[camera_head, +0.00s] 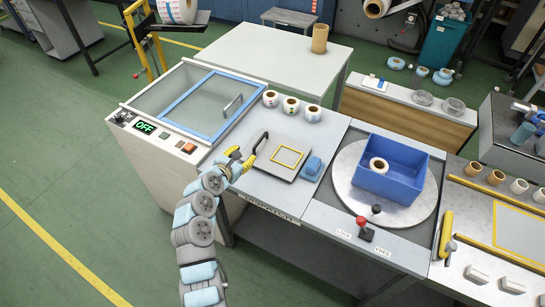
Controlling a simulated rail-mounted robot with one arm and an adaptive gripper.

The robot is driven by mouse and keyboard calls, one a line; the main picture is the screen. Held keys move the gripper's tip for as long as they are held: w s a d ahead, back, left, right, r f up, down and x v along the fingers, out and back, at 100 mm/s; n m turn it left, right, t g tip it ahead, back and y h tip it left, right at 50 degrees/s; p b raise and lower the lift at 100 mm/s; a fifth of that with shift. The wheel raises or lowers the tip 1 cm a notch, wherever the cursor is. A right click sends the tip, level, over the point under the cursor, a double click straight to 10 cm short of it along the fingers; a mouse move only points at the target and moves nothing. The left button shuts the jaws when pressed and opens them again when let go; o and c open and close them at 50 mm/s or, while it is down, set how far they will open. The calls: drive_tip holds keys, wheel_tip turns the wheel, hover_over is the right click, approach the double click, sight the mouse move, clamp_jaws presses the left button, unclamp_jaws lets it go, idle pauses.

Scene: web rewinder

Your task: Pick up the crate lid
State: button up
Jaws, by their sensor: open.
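A flat grey square plate (304,144) with a yellow square outline lies on the grey worktop; it appears to be the crate lid, though I cannot be sure. A dark upright handle (260,142) stands at its left edge. My gripper (243,157) is just left of this handle, with open yellow-tipped fingers and nothing visibly held. Whether a finger touches the handle is too small to tell. The open blue crate (412,183) stands on the round turntable (349,188) to the right, with a white roll (379,166) inside.
A blue block (313,168) sits at the plate's right edge. Several label rolls (291,105) stand behind it. A machine with a blue-framed clear cover (205,100) is at the left. Red and black knobs (361,222) stand in front of the turntable. The back table (270,55) is mostly clear.

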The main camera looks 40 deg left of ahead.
sight(260, 139)
drive_tip(key=shift+b+x, duration=2.1)
drive_tip(key=shift+x, duration=3.9)
drive_tip(key=w+f+b, duration=0.1)
drive_tip(key=w+a+f+b, duration=0.1)
drive_tip(key=b, duration=0.1)
drive_tip(key=shift+w+a, duration=0.15)
drive_tip(key=shift+w, duration=0.25)
drive_tip(key=shift+w+b, duration=0.25)
drive_tip(key=shift+b, duration=0.35)
drive_tip(key=shift+w+a+f+b, duration=0.1)
drive_tip(key=shift+w+f+b, duration=0.1)
drive_tip(key=shift+w+b, duration=0.2)
drive_tip(key=shift+w, duration=0.15)
drive_tip(key=shift+r, duration=0.1)
clamp_jaws()
